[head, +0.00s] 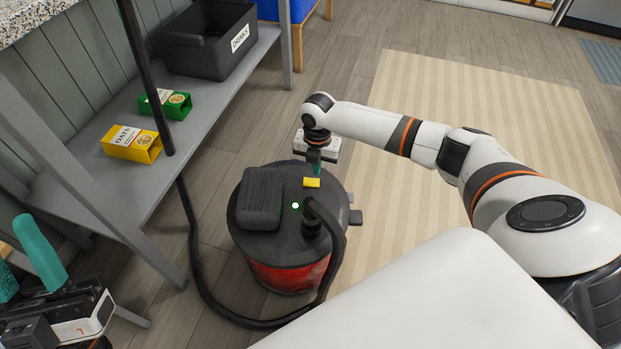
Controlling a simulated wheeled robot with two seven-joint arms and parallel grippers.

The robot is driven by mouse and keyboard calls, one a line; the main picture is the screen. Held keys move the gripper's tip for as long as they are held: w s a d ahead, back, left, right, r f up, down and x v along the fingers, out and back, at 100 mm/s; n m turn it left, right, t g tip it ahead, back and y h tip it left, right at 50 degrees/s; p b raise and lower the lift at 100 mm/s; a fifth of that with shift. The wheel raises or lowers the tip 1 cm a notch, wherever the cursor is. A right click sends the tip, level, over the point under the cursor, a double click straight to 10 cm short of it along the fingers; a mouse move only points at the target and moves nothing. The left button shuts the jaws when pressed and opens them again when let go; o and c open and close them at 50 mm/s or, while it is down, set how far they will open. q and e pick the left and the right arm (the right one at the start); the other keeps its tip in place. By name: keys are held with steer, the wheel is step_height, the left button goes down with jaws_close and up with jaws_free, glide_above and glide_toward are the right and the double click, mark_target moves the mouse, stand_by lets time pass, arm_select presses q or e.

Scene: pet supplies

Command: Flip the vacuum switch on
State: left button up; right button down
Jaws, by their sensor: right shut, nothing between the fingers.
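The vacuum (262,247) stands on the floor in the middle of the head view, with a dark grey lid and a red drum. A small yellow switch (312,183) sits on its lid, and a green light (295,206) glows close by. My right gripper (315,171) points down at the switch from above, shut and empty, its teal fingertips at or just behind the switch. I cannot tell whether they touch. My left gripper (20,258) is at the lower left edge, partly cut off, its teal fingers apart with nothing seen between them.
A black hose (197,262) loops from the lid around the left of the vacuum. A grey shelf (205,118) on the left holds a yellow box (131,144), a green box (165,104) and a dark bin (207,40). A beige striped rug (480,110) lies at right.

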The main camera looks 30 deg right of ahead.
steer(key=shift+r+p, duration=0.85)
steer(key=shift+p, duration=0.05)
steer(key=shift+r+p, duration=0.3)
steer(key=shift+p, duration=0.1)
arm_select(q)
steer(key=w+f+g+y, duration=0.3)
steer(key=w+f+g, duration=0.3)
steer(key=f+g, duration=0.2)
steer(key=shift+w+d+f+g+p, duration=0.15)
steer(key=shift+w+f+g+p, duration=0.2)
steer(key=shift+f, duration=0.35)
arm_select(e)
steer(key=shift+r, duration=0.3)
